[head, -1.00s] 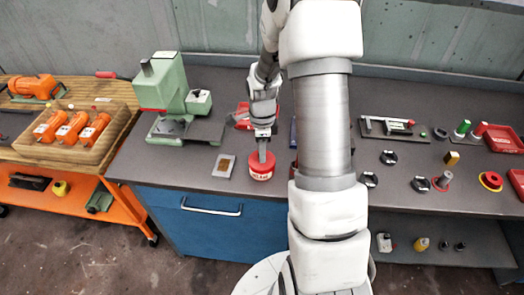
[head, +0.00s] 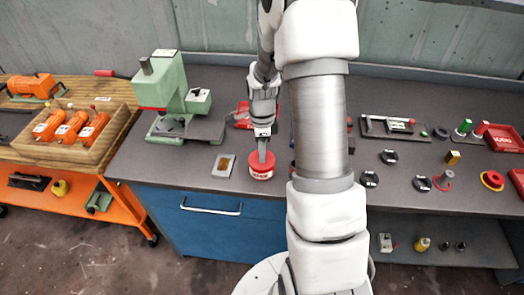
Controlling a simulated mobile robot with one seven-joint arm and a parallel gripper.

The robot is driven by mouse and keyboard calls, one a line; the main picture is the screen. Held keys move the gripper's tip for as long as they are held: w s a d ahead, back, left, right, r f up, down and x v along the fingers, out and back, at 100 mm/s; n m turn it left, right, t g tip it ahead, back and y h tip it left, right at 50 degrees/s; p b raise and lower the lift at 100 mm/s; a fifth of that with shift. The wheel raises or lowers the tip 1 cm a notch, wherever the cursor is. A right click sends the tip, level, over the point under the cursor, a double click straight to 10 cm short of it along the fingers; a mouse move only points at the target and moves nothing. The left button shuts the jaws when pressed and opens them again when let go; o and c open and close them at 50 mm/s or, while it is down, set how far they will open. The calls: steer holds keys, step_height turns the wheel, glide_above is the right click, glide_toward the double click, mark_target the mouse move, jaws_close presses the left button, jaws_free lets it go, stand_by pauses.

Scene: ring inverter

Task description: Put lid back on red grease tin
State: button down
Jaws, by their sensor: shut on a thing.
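The red grease tin (head: 262,171) stands upright on the dark bench top near its front edge, with a pale label band on its side. Its top looks red, and I cannot tell the lid apart from the tin at this size. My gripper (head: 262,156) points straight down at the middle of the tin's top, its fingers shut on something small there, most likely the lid. The fingertips and their contact with the top are too small to see clearly.
A small grey plate with a brown patch (head: 223,165) lies left of the tin. A green press (head: 172,95) stands behind left, and a red bin (head: 243,115) is behind my gripper. My arm hides the bench to the right. Black round parts (head: 369,179) lie further right.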

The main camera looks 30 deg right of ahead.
steer(key=c, duration=0.6)
jaws_free()
steer(key=shift+c, duration=0.2)
steer(key=shift+o, duration=0.3)
steer(key=o, duration=0.4)
steer(key=shift+r+p, duration=0.7)
steer(key=shift+r, duration=0.3)
steer(key=shift+r+p, duration=1.65)
steer(key=shift+r, duration=0.85)
